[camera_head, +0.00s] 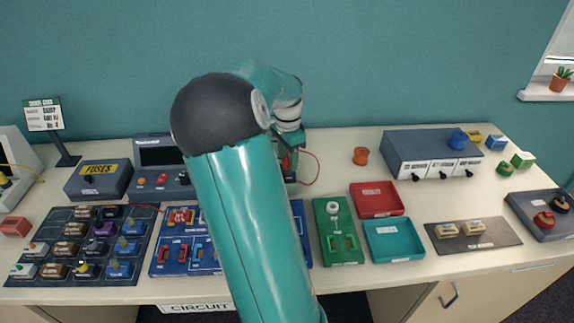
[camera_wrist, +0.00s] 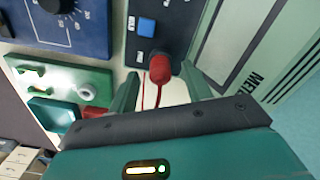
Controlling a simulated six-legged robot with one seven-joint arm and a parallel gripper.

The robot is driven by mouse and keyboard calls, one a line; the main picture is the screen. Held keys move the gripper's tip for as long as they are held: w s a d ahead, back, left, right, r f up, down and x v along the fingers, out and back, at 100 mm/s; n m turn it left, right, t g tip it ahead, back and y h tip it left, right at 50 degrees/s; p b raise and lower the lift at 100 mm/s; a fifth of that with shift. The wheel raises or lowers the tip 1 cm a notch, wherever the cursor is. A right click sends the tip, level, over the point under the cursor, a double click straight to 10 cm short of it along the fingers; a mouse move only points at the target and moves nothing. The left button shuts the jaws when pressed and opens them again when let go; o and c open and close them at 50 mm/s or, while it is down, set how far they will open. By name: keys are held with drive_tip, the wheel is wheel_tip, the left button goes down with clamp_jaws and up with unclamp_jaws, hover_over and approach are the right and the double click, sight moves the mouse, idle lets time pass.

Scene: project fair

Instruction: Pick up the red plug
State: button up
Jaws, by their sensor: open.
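The red plug (camera_wrist: 160,68) shows in the wrist view at the lower end of a dark panel, with a thin red lead beside it. My gripper (camera_wrist: 162,84) is open, and its two green fingers stand apart on either side of the plug in the picture. I cannot tell whether either finger touches the plug or how deep it sits between them. In the head view my arm covers most of this area. A bit of red (camera_head: 286,163) and a looped red lead (camera_head: 318,165) show beside my wrist there.
A pale meter case (camera_wrist: 255,50) stands close on the right in the wrist view. A green board (camera_head: 325,250), a red tray (camera_head: 358,205) and a teal tray (camera_head: 372,250) lie right of my arm. An orange spool (camera_head: 360,156) stands behind them.

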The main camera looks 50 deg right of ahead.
drive_tip(key=shift+f, duration=0.15)
drive_tip(key=shift+c, duration=0.2)
clamp_jaws()
